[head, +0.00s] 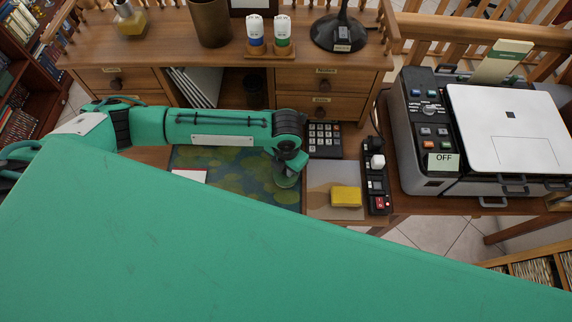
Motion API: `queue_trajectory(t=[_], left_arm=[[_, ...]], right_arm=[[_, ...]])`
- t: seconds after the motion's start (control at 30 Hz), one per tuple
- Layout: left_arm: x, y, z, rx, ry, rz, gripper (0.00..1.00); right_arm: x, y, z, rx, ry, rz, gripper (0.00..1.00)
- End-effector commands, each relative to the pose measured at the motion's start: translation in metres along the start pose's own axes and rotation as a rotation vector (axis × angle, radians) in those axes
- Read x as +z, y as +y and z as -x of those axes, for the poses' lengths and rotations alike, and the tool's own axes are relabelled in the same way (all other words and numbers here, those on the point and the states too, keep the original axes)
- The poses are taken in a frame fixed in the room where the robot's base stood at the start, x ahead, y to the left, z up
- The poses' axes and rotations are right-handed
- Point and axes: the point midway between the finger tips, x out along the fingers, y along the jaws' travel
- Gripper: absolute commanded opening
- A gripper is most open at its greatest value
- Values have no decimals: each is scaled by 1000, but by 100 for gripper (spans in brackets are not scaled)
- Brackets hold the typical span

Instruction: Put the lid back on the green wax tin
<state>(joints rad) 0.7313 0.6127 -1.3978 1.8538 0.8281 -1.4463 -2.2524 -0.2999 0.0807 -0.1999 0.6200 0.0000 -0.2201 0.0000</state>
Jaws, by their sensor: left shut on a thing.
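My left gripper (288,167) reaches in from the left and points down over the green patterned mat (235,185), near its right edge. It is shut on a small round, grey-green thing (286,182), which looks like the lid. The wrist covers much of it, and I cannot tell whether it touches anything below. I cannot make out the green wax tin apart from it; the tin may be hidden under the gripper. My right gripper is not in view.
Right of the mat are a yellow block (346,196) on a grey-brown pad, a keypad (325,140) and a dark switch strip (376,178). A large machine (425,160) stands further right. Drawers and a lamp base (338,33) are behind. My teal body hides the foreground.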

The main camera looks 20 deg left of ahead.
Motion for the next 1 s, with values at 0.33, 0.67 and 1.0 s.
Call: queue_trajectory(t=[0.33, 0.67, 1.0], left_arm=[[0, 0, 0, -1, 0, 0, 0], [0, 0, 1, -1, -1, 0, 0], [0, 0, -1, -1, -1, 0, 0]], right_arm=[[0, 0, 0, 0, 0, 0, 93], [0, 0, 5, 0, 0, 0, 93], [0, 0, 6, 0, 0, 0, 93]])
